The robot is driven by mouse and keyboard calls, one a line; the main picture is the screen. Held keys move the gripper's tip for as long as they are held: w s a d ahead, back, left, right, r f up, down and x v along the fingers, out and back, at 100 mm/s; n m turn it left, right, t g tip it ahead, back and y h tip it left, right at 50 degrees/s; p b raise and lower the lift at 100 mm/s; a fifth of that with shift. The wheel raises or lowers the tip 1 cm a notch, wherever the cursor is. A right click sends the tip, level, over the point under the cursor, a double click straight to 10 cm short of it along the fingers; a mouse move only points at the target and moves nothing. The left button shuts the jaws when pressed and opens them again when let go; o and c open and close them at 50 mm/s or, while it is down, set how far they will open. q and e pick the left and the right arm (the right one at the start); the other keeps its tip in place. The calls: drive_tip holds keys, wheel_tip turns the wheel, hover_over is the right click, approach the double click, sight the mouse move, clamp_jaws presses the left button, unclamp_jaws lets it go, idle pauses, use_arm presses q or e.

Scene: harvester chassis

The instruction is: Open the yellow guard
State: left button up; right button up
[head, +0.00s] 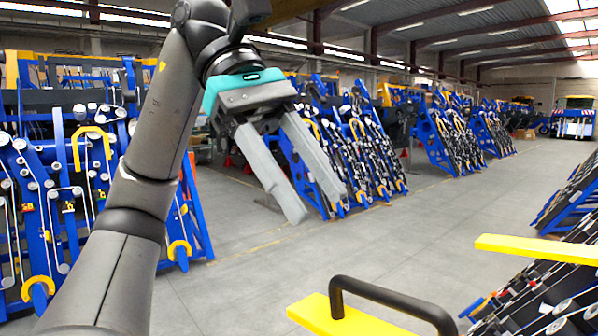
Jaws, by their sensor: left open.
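A yellow guard (350,322) with a black bar handle (385,291) shows at the bottom right of the head view, cut off by the lower edge. A second yellow bar (540,250) lies farther right, cut off by the right edge; I cannot tell whether it belongs to the same guard. My left gripper (320,207) hangs in the upper middle, pointing down and right. Its two grey fingers are apart with nothing between them. It is above and to the left of the handle, well clear of it. My right gripper is not in view.
Blue and black machine frames (70,190) stand at the left, with more rows (360,150) behind my gripper. Dark machine parts with rollers (545,300) lie at the lower right. The grey floor (290,260) in the middle is clear.

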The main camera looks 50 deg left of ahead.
use_arm(q)
drive_tip(key=shift+a+r, duration=0.3)
drive_tip(key=shift+r, duration=0.05)
drive_tip(key=shift+s, duration=0.1)
